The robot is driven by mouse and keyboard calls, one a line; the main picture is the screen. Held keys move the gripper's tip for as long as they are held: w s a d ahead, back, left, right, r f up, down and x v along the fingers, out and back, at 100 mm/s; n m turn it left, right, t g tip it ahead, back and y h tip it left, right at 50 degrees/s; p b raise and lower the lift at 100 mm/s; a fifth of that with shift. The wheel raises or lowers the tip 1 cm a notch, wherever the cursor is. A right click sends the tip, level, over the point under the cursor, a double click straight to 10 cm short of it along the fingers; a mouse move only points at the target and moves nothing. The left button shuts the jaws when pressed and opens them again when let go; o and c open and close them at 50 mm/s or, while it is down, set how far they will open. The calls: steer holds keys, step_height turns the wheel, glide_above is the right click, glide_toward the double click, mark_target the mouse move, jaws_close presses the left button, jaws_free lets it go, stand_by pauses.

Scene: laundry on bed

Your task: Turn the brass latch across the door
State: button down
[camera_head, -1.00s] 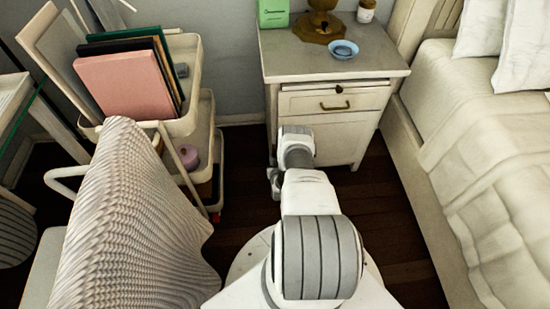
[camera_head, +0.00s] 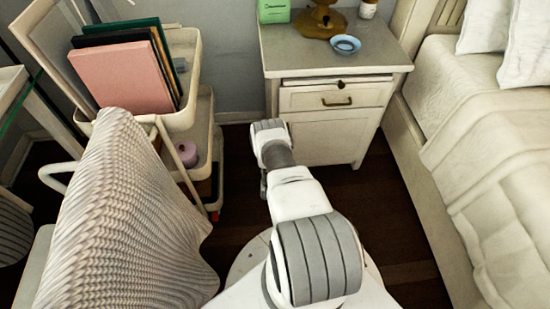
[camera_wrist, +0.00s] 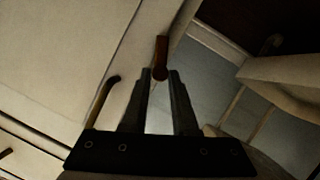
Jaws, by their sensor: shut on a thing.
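The door (camera_head: 335,143) is the pale lower panel of the nightstand (camera_head: 300,55) in the head view. In the head view my arm is at the nightstand's left side, and the latch and fingertips are hidden there.
A dark curved handle (camera_wrist: 104,96) is left of my fingers in the wrist view. The drawer (camera_head: 335,97) is above the door. A cart (camera_head: 185,118) with folders stands left, a woven blanket (camera_head: 125,225) nearer, and the bed (camera_head: 480,150) at right. Dark floor (camera_head: 385,210) is open between.

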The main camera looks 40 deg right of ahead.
steer(key=shift+w+a+f+n+h+b, duration=0.15)
steer(key=shift+n+h+b, duration=0.8)
steer(key=shift+n, duration=0.7)
steer(key=shift+a+f+n+h+b, duration=0.1)
steer(key=shift+f+n+h+b, duration=0.1)
steer(key=shift+n+h+b, duration=1.1)
steer(key=shift+w+a+f+n+h+b, duration=0.15)
steer(key=shift+n+h+b, duration=0.4)
steer(key=shift+n, duration=1.5)
steer(key=shift+d, duration=0.15)
steer(key=c, duration=0.7)
jaws_free()
steer(key=shift+s, duration=0.1)
